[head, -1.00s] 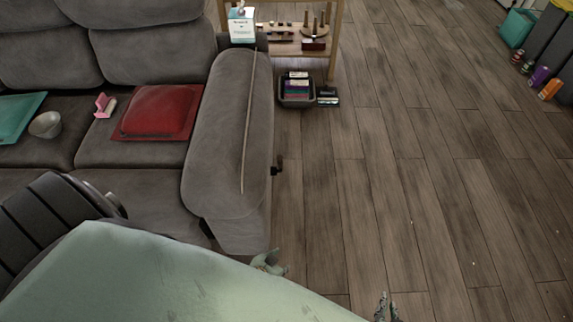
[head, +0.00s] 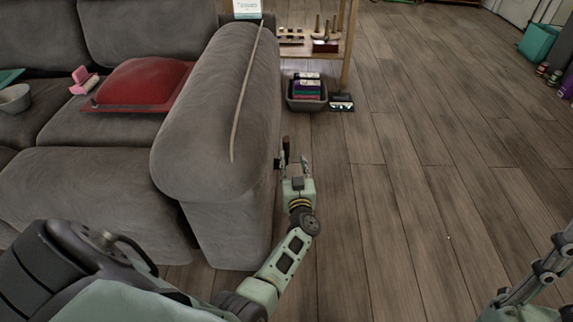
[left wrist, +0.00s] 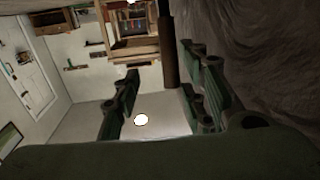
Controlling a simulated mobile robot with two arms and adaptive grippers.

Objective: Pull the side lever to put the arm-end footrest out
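The grey sofa's arm end (head: 215,110) stands left of the middle in the head view. A dark side lever (head: 286,146) sticks up beside its outer face. My left gripper (head: 293,166) is open low beside the sofa arm, right at the lever. In the left wrist view the lever (left wrist: 170,50) is a dark brown bar whose end reaches between the spread fingers (left wrist: 165,98), closer to the right finger. I cannot tell whether it touches. Part of my right gripper or arm (head: 545,265) shows at the lower right edge; its finger state is unclear.
A dark basket (head: 306,97) with stacked items and a small dark box (head: 342,103) stand on the floor beyond the lever. A wooden shelf (head: 345,50) is behind them. A red cushion (head: 140,82) lies on the sofa.

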